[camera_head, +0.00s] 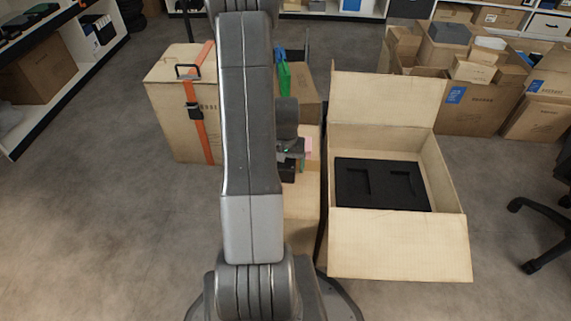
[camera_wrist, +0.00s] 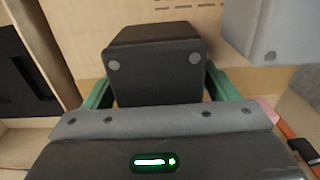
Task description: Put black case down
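The black case (camera_wrist: 155,68) is a small dark block with two pale round dots on its near face, in the middle of the wrist view. The green fingers of my gripper (camera_wrist: 160,88) lie along its left and right sides and are shut on it. In the head view my gripper (camera_head: 290,160) is just right of my arm, over a tan cardboard surface, with a small dark part of the black case (camera_head: 287,174) below it. My arm hides much there. I cannot tell whether the case touches the cardboard.
An open carton (camera_head: 398,247) with a black foam insert (camera_head: 382,184) stands to the right. A grey block (camera_wrist: 275,30) is at the wrist view's upper right. A tall carton (camera_head: 178,115) with an orange strap stands left. More cartons (camera_head: 473,108) and an office chair (camera_head: 541,240) are right.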

